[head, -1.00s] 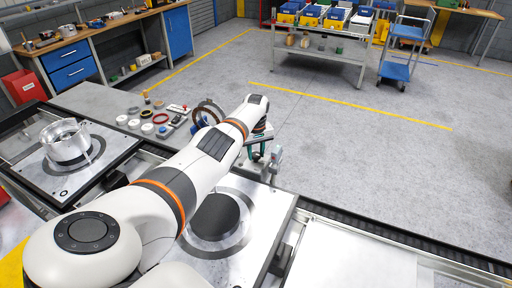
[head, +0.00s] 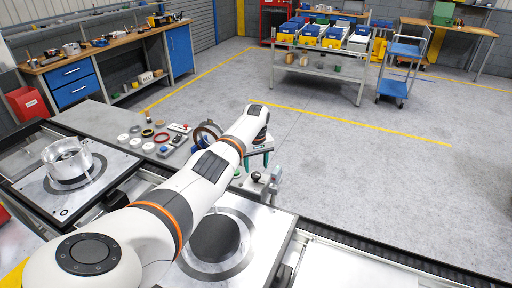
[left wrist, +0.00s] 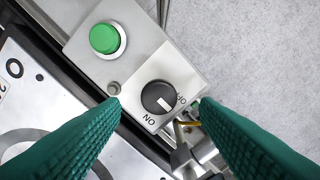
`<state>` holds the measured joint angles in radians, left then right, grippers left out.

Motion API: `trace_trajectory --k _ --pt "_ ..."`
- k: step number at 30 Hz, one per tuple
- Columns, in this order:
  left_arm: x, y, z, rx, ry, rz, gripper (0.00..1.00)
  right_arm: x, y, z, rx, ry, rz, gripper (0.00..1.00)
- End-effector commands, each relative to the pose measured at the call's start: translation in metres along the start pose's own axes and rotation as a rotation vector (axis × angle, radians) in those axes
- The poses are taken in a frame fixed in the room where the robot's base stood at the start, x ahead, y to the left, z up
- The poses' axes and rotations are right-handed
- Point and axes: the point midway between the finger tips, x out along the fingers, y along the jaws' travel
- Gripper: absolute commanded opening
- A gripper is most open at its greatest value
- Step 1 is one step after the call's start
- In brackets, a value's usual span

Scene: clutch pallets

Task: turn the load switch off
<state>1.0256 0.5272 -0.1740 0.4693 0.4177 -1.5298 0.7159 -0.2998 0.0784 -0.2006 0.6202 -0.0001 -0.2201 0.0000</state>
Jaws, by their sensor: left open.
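The load switch (left wrist: 158,97) is a round black knob with a white pointer mark on a grey box (left wrist: 128,42), with ON and OFF printed beside it. The pointer lies on the side of the lettering; I cannot tell surely which word it marks. In the head view the knob (head: 255,176) shows just below my left gripper (head: 258,160). My left gripper has teal ribbed fingers. In the left wrist view its open fingers (left wrist: 160,108) stand apart on either side of the knob, with nothing between them gripped. My right gripper is out of view.
A green push button (left wrist: 104,38) sits on the same box. A metal clamp-like fitting (left wrist: 186,150) and a yellow wire are close to the knob. A pallet plate (head: 262,225) lies under my arm, and another (head: 105,175) bears a metal housing (head: 68,160).

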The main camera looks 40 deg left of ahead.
Motion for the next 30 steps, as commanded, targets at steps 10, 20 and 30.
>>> trace_trajectory --k 10,20,30 --pt "-0.065 0.000 0.001 -0.001 -0.003 -0.003 0.56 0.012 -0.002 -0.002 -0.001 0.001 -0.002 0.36" --pt "-0.082 0.001 0.000 -0.002 -0.001 0.000 0.56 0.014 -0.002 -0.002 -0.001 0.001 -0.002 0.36" --pt "-0.081 0.001 0.000 -0.002 -0.001 0.000 0.56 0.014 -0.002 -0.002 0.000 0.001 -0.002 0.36"
